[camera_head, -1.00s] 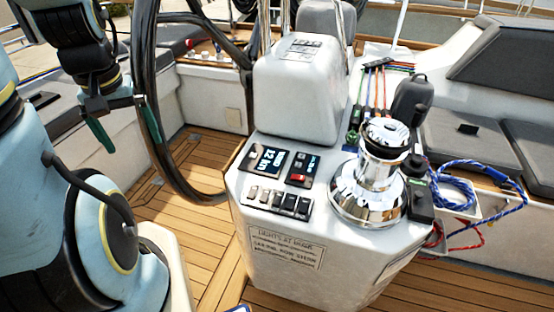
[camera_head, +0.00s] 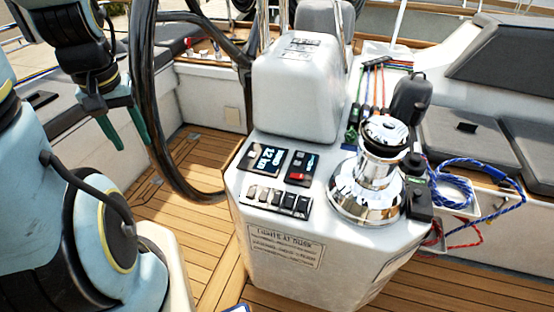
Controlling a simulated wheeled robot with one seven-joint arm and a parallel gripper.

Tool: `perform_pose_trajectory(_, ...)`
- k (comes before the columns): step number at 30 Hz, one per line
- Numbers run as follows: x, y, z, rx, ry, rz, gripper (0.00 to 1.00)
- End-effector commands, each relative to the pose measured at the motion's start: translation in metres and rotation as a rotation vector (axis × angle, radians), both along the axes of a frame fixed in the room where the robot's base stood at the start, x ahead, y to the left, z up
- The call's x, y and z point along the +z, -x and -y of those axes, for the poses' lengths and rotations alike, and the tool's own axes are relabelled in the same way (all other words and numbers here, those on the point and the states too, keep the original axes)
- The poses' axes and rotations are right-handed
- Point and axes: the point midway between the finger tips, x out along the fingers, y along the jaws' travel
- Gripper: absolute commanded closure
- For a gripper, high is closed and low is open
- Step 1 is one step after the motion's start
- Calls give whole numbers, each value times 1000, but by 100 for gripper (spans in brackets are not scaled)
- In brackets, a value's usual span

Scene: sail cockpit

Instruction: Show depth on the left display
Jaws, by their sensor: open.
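The left display (camera_head: 265,156) is a dark panel with large light digits on the left of the white console's (camera_head: 290,225) sloping top. The digits look like "12 kn", but they are small. A smaller dark panel (camera_head: 301,168) with a red switch sits to its right. A row of several rocker switches or buttons (camera_head: 279,201) lies just below both. My gripper (camera_head: 124,143) hangs at the upper left, its two green fingers apart and empty. It is left of the steering wheel's rim, well away from the display.
The dark steering wheel (camera_head: 150,110) stands between my gripper and the console. A chrome winch (camera_head: 368,180) rises right of the panels. Blue rope (camera_head: 455,185) lies coiled at the right. The wooden deck (camera_head: 190,218) is clear between wheel and console.

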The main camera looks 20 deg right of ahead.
Motion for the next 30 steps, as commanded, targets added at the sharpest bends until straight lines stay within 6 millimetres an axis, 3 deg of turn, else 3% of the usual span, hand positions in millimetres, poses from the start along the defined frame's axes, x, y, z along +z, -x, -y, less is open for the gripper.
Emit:
perform_pose_trajectory(2, 0, 0, 0, 0, 0, 0, 58)
perform_pose_trajectory(13, 0, 0, 0, 0, 0, 0, 100)
perform_pose_trajectory(30, 0, 0, 0, 0, 0, 0, 100)
